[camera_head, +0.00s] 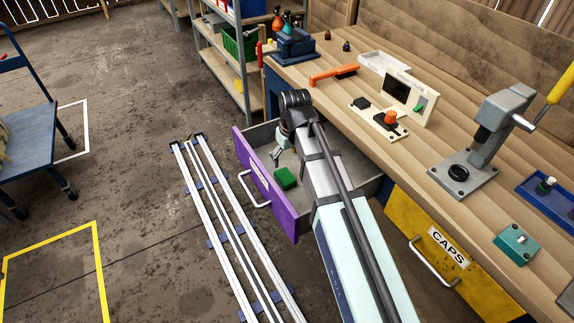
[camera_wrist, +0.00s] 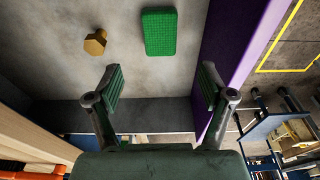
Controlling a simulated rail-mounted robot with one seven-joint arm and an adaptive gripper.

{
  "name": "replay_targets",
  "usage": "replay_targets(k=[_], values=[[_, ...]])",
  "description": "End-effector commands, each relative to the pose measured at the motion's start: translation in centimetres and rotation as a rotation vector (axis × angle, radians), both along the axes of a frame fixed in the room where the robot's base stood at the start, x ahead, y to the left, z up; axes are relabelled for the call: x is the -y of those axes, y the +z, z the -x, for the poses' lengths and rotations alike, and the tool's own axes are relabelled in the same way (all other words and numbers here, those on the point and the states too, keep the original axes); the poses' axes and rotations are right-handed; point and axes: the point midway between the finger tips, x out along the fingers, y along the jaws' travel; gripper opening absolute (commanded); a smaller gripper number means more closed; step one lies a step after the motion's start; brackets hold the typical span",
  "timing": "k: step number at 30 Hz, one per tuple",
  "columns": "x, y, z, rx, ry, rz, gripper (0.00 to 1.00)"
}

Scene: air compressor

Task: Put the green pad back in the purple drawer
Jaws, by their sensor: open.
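The purple drawer (camera_head: 266,187) is pulled open from the workbench. The green pad (camera_head: 286,178) lies inside it, on the grey floor near the purple front. In the wrist view the green pad (camera_wrist: 159,33) lies flat beyond my fingertips, close to the purple drawer front (camera_wrist: 232,60). My gripper (camera_wrist: 160,85) is open and empty, apart from the pad, with its two fingers spread. In the head view my gripper (camera_head: 279,150) reaches down into the drawer; my arm hides part of the drawer's inside.
A brass-coloured hex part (camera_wrist: 95,42) lies in the drawer beside the pad. A yellow CAPS drawer (camera_head: 440,250) is to the right. The workbench (camera_head: 440,140) carries a press (camera_head: 485,140) and an orange-handled tool (camera_head: 333,75). Rails (camera_head: 225,225) lie on the floor.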

Motion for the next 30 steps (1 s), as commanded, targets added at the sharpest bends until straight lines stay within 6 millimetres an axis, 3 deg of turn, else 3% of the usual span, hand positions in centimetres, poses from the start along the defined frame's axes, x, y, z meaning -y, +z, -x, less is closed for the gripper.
replay_targets(k=[8, 30], values=[[0.1, 1.7, 0.2, 0.0, 0.0, 0.0, 0.81], [0.1, 1.7, 0.2, 0.0, 0.0, 0.0, 0.81]])
